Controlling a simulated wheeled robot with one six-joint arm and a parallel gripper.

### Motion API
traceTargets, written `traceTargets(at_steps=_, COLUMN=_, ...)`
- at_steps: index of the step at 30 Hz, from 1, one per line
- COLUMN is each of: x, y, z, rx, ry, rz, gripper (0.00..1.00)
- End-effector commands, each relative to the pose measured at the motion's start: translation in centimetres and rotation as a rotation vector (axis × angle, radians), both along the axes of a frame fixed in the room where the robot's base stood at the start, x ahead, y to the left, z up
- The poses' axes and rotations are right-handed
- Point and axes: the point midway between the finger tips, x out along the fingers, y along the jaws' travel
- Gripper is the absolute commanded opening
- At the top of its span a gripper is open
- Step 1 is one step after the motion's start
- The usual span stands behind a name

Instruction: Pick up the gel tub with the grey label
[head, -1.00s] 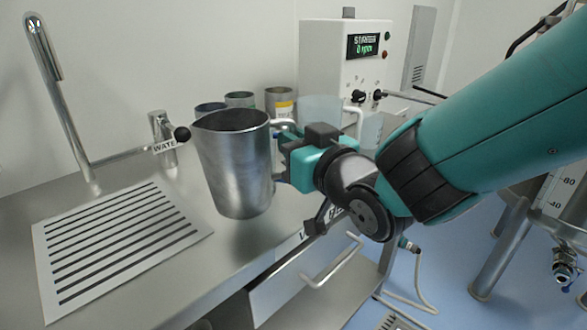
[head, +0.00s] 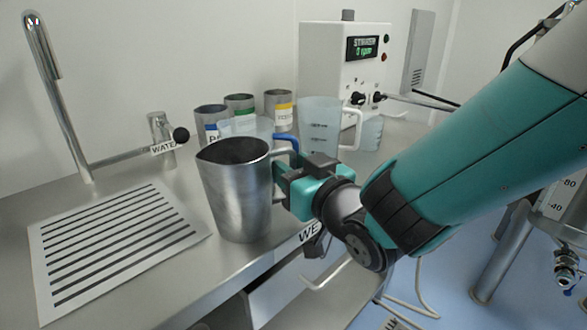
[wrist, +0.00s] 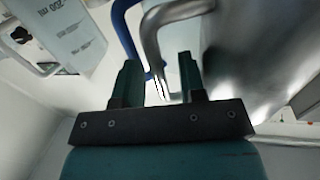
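No tub with a grey label can be made out in either view. A steel jug (head: 238,190) stands upright near the counter's front edge. My gripper (head: 279,183) is at the right side of the jug, by its handle. In the wrist view, my gripper's fingers (wrist: 163,85) are apart, with the lower end of the steel handle (wrist: 160,50) between them and gaps showing beside it. The jug's body (wrist: 255,55) fills the right of the wrist view.
Tins with blue (head: 211,124), green (head: 240,106) and yellow (head: 279,109) labels stand behind. Clear jugs (head: 320,122) and a blue handle (head: 290,141) are close to my gripper. A slotted drain plate (head: 115,240) and water tap (head: 50,90) are left. A stirrer box (head: 330,65) stands at the back.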

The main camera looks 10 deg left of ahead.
Motion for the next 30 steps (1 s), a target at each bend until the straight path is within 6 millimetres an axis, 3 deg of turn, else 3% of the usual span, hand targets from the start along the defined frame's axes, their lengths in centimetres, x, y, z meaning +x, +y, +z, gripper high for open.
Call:
traceTargets(at_steps=7, x=-0.2, y=-0.2, z=0.3, rx=-0.001, ry=0.001, rz=0.0, gripper=0.37)
traceTargets(at_steps=19, x=-6.8, y=-6.1, z=-0.4, rx=0.002, ry=-0.002, rz=0.003, gripper=0.37)
traceTargets(at_steps=30, x=-8.3, y=-7.9, z=-0.1, rx=0.006, ry=-0.002, rz=-0.008, gripper=0.37)
